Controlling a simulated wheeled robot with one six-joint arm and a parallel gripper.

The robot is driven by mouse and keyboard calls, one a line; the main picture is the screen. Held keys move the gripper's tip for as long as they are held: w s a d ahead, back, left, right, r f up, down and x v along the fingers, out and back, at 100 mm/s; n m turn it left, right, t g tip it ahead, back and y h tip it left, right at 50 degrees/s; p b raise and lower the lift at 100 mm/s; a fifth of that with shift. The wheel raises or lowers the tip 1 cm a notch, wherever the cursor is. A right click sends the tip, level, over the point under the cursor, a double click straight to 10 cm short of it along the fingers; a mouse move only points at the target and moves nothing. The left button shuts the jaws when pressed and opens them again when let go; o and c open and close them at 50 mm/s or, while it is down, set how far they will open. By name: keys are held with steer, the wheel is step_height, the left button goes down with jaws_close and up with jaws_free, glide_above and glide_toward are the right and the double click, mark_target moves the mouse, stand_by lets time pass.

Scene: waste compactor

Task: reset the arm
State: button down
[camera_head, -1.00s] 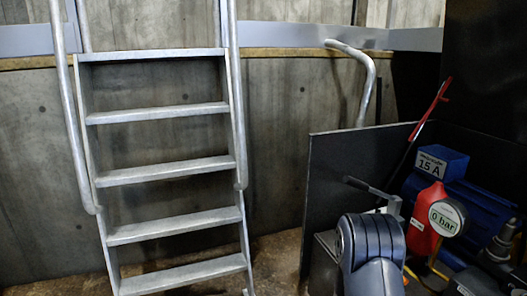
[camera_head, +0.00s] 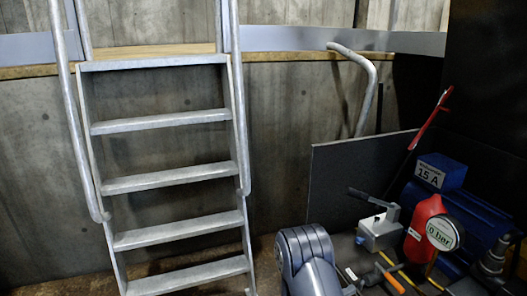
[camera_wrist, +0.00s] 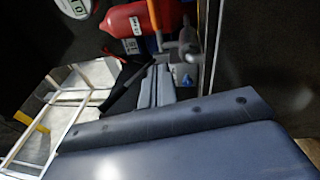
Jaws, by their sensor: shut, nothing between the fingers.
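My arm's blue-grey joint (camera_head: 308,255) shows at the bottom of the head view, right of the ladder and in front of the machine. My gripper's fingers are not seen in the head view, and I cannot make them out in the wrist view. A large smooth blue-grey surface fills the bottom of the wrist view; I cannot tell what it is. Beyond it, the wrist view shows a red cylinder (camera_wrist: 140,18) and part of a round gauge (camera_wrist: 72,8).
A metal ladder (camera_head: 172,176) stands at left against concrete walls. At right are a dark panel (camera_head: 345,180), a lever valve (camera_head: 378,232), a red cylinder (camera_head: 421,228) with a "0 bar" gauge (camera_head: 444,233), a blue "15 A" box (camera_head: 440,170) and a red-handled rod (camera_head: 432,118).

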steer(key=shift+v, duration=1.45)
steer(key=shift+d, duration=0.1)
